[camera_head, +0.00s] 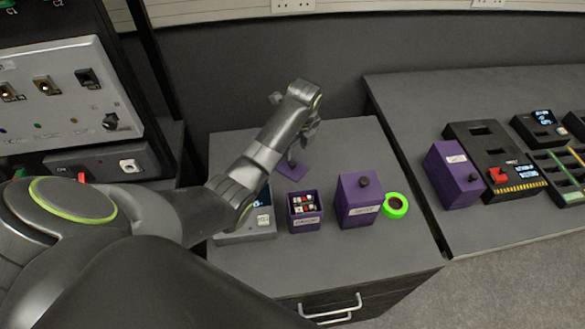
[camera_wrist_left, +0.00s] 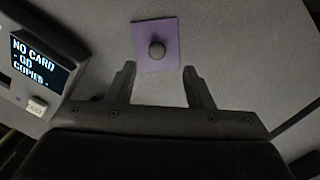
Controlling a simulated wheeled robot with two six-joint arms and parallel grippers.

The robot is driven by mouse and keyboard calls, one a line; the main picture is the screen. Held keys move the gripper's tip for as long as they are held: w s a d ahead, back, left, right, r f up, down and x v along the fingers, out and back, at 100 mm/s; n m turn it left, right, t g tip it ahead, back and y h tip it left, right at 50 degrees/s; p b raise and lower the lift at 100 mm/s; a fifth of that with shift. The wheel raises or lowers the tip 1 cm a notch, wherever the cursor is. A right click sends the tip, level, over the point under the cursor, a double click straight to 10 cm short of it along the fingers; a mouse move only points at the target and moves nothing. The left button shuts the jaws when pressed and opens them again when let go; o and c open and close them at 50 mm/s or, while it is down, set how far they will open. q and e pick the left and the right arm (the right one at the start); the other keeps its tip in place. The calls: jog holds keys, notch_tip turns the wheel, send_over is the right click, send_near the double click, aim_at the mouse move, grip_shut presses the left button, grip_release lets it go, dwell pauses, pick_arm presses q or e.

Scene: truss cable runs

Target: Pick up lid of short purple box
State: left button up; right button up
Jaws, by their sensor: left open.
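A flat purple lid (camera_head: 291,171) with a dark round knob lies on the grey worktop behind the short purple box. It also shows in the left wrist view (camera_wrist_left: 166,54), just ahead of the fingertips. The short purple box (camera_head: 304,213) stands open in front of it, with red, white and dark small items inside. My left gripper (camera_head: 302,145) is over the lid, pointing down. In the left wrist view its two fingers (camera_wrist_left: 158,84) are apart, with nothing between them and the knob slightly beyond the tips. My right gripper is not in view.
A taller purple box with its knobbed lid on (camera_head: 355,203) stands right of the short box, beside a green tape roll (camera_head: 396,205). A device with a screen (camera_head: 258,226) stands left, close to my arm. A control panel (camera_head: 65,100) is at far left.

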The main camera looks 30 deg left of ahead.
aim_at(293, 163)
pick_arm(q)
jog(key=shift+a+f+p, duration=0.15)
jog(key=shift+f, duration=0.9)
jog(key=shift+a+f+p, duration=0.2)
jog(key=shift+f, duration=0.8)
jog(key=shift+a+f+p, duration=0.15)
jog(key=shift+f, duration=0.9)
grip_shut()
